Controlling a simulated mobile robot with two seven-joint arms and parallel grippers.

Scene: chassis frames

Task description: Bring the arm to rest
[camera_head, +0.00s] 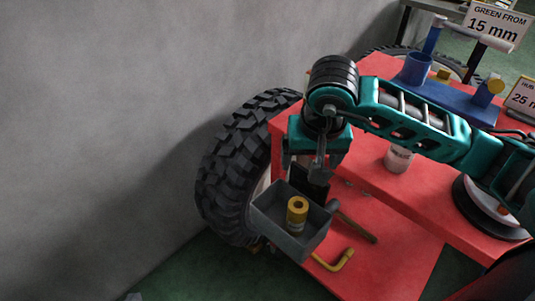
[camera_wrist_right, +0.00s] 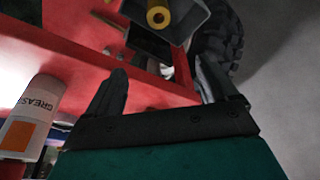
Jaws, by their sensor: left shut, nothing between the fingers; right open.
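My right arm (camera_head: 420,125), teal and black, reaches in from the right over a red cart. Its gripper (camera_head: 307,172) points down above the back of a small grey bin (camera_head: 282,232). In the right wrist view the gripper (camera_wrist_right: 158,78) has its two dark fingers spread wide, with nothing between them. The bin holds a yellow-topped cylinder (camera_head: 297,204), which also shows beyond the fingers in the wrist view (camera_wrist_right: 158,15). My left gripper is in neither view.
The red cart (camera_head: 410,205) has a white grease can (camera_head: 398,159), a hammer (camera_head: 355,226) and a yellow bent tool (camera_head: 338,263). A blue fixture (camera_head: 455,98) stands at the back right. A big tyre (camera_head: 232,165) and grey wall (camera_head: 120,110) lie left.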

